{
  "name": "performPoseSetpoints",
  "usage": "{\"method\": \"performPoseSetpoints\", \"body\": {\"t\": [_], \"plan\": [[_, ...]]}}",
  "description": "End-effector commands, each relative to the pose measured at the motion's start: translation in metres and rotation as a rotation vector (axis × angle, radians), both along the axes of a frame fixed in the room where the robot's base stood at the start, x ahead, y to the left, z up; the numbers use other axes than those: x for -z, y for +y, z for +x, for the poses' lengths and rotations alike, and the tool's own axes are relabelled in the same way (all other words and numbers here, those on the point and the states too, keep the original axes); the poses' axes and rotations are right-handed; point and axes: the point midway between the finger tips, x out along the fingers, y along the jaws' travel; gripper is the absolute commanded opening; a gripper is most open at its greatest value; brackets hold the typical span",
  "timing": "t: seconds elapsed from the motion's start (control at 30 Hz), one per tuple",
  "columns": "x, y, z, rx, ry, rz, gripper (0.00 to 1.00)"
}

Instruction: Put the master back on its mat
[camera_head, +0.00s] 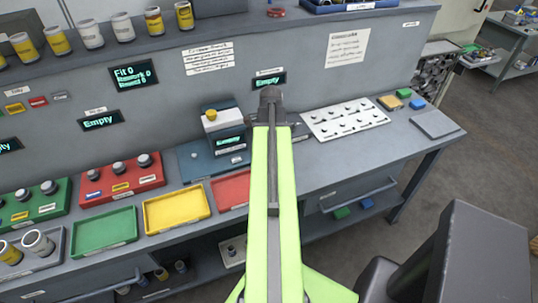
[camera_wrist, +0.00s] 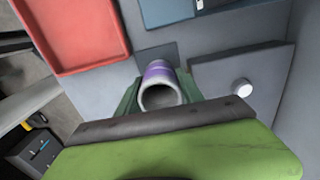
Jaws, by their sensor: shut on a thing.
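The master, a hollow grey cylinder with a purple band (camera_wrist: 158,74), sits between the green jaws of my gripper (camera_wrist: 160,98) in the wrist view. Its open end faces the camera. The jaws are shut on it. A small dark grey square, likely the mat (camera_wrist: 149,53), shows on the bench just behind the cylinder; I cannot tell whether the two touch. In the head view my green arm reaches over the bench, and the dark wrist (camera_head: 270,100) hides the jaws and the master.
The red tray (camera_wrist: 72,32) and blue board (camera_wrist: 165,12) lie close by. A grey block (camera_wrist: 215,75) with a white knob stands right of the cylinder. A yellow-knobbed device (camera_head: 225,133) is left of my arm, a white pegged board (camera_head: 345,119) right.

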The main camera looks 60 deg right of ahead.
Motion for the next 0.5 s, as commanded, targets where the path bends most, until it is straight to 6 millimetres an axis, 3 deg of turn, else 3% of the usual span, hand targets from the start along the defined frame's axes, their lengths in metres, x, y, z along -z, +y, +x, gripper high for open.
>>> {"method": "performPoseSetpoints", "body": {"t": [0.3,0.33,0.4,0.5], "plan": [[0.0028,0.0023,0.0027,-0.006,0.0,0.0,0.0],[0.0012,0.0023,0.0027,-0.006,0.0,0.0,0.48],[0.0008,0.0023,0.0027,-0.006,0.0,0.0,0.53],[0.0008,0.0023,0.0027,-0.006,0.0,0.0,0.53]]}}
